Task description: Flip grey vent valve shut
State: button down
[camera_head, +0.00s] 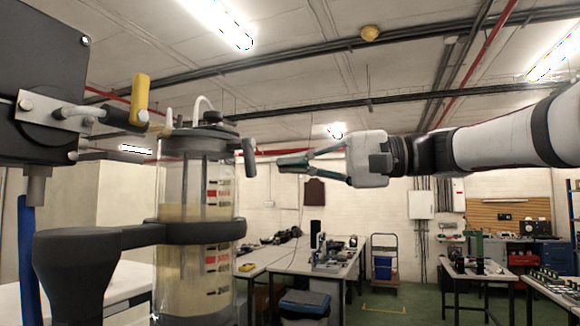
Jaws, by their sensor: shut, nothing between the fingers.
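A grey vent valve handle (249,157) hangs at the right side of the cap of a clear cylinder (205,195). The handle points down, slightly tilted. My gripper (284,162) reaches in from the right, with its fingertips together and empty. The fingertips are a short way right of the grey handle, at about its height, and look apart from it. How far apart they are in depth I cannot tell. The cylinder holds a pale yellowish content and has red and black marks on its wall.
A yellow valve handle (139,98) stands upright at the left, beside a dark box (45,75). A dark clamp (140,235) rings the cylinder. The air right of the cylinder, below my arm, is clear.

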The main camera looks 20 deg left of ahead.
jog(key=w+d+b, duration=0.1)
jog(key=d+b, duration=0.1)
jog(key=d, duration=0.6)
jog(key=shift+d+r, duration=0.35)
jog(key=shift+r, duration=0.05)
